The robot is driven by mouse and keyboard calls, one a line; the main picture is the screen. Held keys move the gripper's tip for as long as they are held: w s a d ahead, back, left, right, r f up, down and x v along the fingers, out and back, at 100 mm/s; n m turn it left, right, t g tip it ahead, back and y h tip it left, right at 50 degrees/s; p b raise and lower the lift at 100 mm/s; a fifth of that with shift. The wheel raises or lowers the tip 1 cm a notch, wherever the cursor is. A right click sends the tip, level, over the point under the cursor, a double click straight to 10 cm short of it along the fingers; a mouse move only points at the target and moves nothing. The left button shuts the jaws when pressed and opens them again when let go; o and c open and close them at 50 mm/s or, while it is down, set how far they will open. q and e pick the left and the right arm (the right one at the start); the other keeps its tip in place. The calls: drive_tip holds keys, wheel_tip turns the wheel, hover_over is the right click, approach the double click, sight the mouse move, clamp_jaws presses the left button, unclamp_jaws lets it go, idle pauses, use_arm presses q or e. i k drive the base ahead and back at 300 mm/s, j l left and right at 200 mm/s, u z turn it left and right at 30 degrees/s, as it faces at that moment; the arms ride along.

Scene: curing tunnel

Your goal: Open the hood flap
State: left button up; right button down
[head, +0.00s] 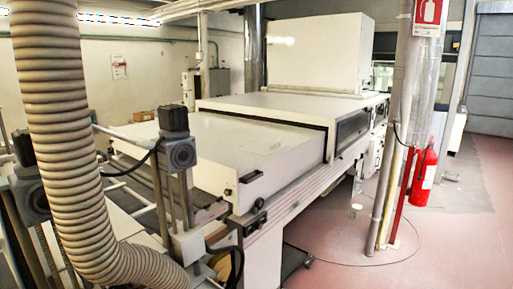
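A long white curing tunnel machine stands across the middle of the head view. Its front hood flap (240,150) is a broad, flat white panel that looks lowered, with a small dark knob or latch (250,176) on its near end face. Behind it is a higher white hood section (270,106) with a dark front edge, and a tall white box (318,52) on top. I cannot tell how the flap is hinged. Neither of my grippers shows in this view.
A thick ribbed hose (72,130) blocks the left side. Grey motor units on posts (176,140) stand before the machine. At right are vertical pipes (402,130) and a red fire extinguisher (424,176). The reddish floor (470,220) at right is mostly clear, with a cable lying near the pipes.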

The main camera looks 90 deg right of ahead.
sight(262, 146)
drive_tip(key=z, duration=2.85)
drive_tip(key=i+l, duration=0.25)
drive_tip(key=i, duration=0.15)
drive_tip(key=i+l, duration=0.25)
drive_tip(key=i, duration=0.15)
